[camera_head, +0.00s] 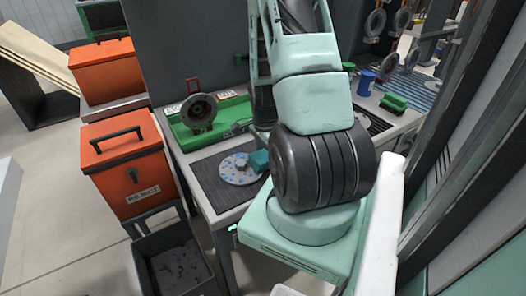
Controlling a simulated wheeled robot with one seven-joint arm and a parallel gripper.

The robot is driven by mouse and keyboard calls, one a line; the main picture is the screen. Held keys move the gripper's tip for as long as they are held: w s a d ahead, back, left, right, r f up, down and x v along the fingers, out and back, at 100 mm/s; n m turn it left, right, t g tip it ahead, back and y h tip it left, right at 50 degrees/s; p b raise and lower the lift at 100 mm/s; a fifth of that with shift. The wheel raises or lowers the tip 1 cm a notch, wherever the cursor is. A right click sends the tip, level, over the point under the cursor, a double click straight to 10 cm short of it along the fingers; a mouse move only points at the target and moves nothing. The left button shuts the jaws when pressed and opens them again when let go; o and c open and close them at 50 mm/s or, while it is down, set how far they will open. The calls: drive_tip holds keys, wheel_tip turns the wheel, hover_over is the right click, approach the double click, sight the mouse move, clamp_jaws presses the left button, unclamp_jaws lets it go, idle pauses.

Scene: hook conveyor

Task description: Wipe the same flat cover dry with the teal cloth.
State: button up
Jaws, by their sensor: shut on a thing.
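The flat cover (232,177) is a pale round disc with blue spots, lying on a dark ribbed mat on the bench. A small grey-blue raised piece (241,164) shows at its middle. The teal cloth (259,161) is a bunched patch at the cover's right edge, over or against it; contact is unclear. My gripper (262,147) reaches down from above to the cloth and is shut on it. Its fingers are mostly hidden, and my large dark arm joint blocks the view just to the right.
A ring-shaped part (198,113) stands on a green fixture (222,119) behind the mat. An orange reject box (126,166) is left of the bench, with a dark bin (178,268) below. A blue cup (366,83) and green brush (393,102) are at right. Rings hang at the upper right.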

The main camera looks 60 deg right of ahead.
wheel_tip(320, 180, up, 6)
drive_tip(key=p, duration=0.5)
drive_tip(key=shift+r, duration=0.1)
drive_tip(key=shift+w, duration=0.1)
idle(0.6)
